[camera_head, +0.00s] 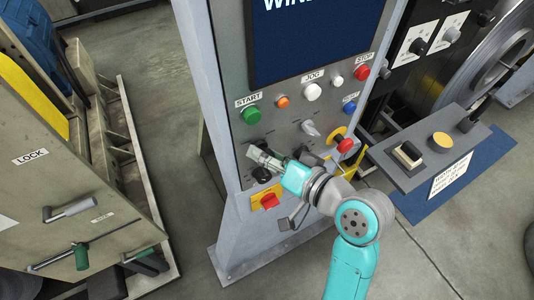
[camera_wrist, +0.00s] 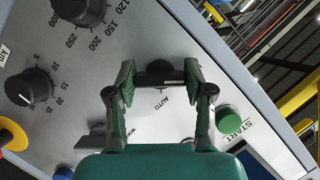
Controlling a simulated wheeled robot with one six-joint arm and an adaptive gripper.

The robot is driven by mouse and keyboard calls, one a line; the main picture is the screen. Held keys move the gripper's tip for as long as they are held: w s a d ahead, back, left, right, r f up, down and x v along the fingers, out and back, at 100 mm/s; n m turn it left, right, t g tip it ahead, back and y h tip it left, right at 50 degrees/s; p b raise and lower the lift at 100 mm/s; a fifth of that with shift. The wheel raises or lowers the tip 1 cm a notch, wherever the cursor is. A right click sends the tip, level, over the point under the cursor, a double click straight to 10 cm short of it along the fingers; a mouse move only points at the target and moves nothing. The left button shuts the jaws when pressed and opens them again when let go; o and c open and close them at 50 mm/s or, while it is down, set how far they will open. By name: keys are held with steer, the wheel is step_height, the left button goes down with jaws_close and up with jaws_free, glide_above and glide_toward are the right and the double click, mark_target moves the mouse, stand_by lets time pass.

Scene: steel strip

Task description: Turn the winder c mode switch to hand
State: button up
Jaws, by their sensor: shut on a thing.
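The mode switch is a black knob (camera_wrist: 160,76) on the grey control panel (camera_head: 228,60), with the word AUTO printed beside it in the wrist view. My gripper (camera_wrist: 160,82) is shut on this knob, one finger at each end of its bar. A pale line shows on the bar. In the head view my gripper (camera_head: 262,160) reaches the panel's lower left, below the green START button (camera_head: 251,115), and partly hides the knob. I cannot read a HAND label, and the winder's letter is cut off.
The START button also shows in the wrist view (camera_wrist: 228,120), right of my fingers. A grey lever knob (camera_head: 310,128), a red-topped button (camera_head: 345,145) and a red switch on yellow (camera_head: 269,201) are close to my wrist. A grey side console (camera_head: 415,180) stands at right.

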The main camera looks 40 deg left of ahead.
steer(key=shift+f, duration=0.1)
stand_by(0.3)
steer(key=o, duration=1.2)
steer(key=shift+c, duration=0.2)
steer(key=v, duration=1.2)
